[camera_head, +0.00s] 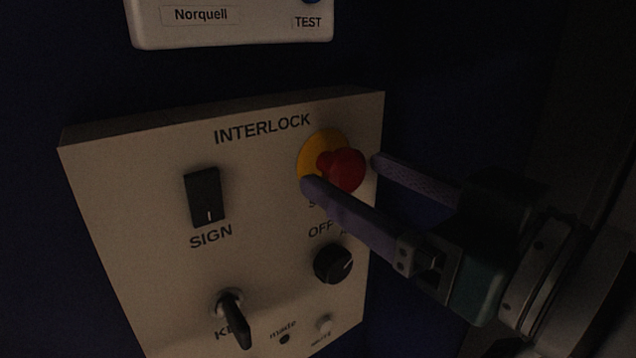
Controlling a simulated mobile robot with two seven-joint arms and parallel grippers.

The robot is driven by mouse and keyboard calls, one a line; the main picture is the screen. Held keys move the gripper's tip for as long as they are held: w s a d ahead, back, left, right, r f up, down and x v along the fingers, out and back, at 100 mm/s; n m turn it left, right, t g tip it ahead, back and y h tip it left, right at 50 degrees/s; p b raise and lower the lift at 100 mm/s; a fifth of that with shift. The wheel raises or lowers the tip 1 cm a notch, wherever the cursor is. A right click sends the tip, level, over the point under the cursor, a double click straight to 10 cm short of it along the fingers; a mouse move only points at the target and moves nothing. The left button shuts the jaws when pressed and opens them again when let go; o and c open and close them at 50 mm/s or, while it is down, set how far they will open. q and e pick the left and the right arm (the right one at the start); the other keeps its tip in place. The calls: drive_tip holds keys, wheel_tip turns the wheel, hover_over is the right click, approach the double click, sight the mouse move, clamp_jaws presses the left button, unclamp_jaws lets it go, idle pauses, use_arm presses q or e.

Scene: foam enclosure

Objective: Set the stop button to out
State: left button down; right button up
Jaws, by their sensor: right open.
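The stop button is a red mushroom head (345,170) on a yellow round collar (313,152), at the upper right of the beige INTERLOCK panel (130,170). The red head stands out from the collar on a red neck. My right gripper (340,173) comes in from the right with its two purple fingers open. One fingertip is at the lower left of the head and the other at its right, so the head lies between them. I cannot tell whether either finger touches it. The label under the button is mostly hidden by the near finger. My left gripper is not in view.
A black SIGN rocker (205,197) is left of the button. A black rotary knob (333,263) sits close below my near finger. A key switch (233,318) sticks out lower left. A second box (230,25), with a TEST label, hangs above. The wall around is dark.

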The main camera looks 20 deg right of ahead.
drive_tip(key=b+v, duration=0.1)
drive_tip(key=v, duration=0.8)
drive_tip(key=shift+s+b, duration=0.15)
drive_tip(key=shift+b, duration=0.15)
drive_tip(key=s+d+f+m+g+h+p, duration=0.1)
drive_tip(key=s+f+g+h, duration=0.2)
drive_tip(key=s+f+g, duration=0.4)
drive_tip(key=s+d+f+m+g+h, duration=0.1)
drive_tip(key=s+d+f+g+h, duration=0.15)
drive_tip(key=f+g, duration=0.5)
wheel_tip(320, 180, up, 36)
drive_tip(key=t+p, duration=0.1)
drive_tip(key=p, duration=3.7)
drive_tip(key=shift+s+a, duration=0.2)
drive_tip(key=shift+a, duration=0.15)
drive_tip(key=shift+r+h, duration=0.1)
drive_tip(key=shift+h, duration=0.15)
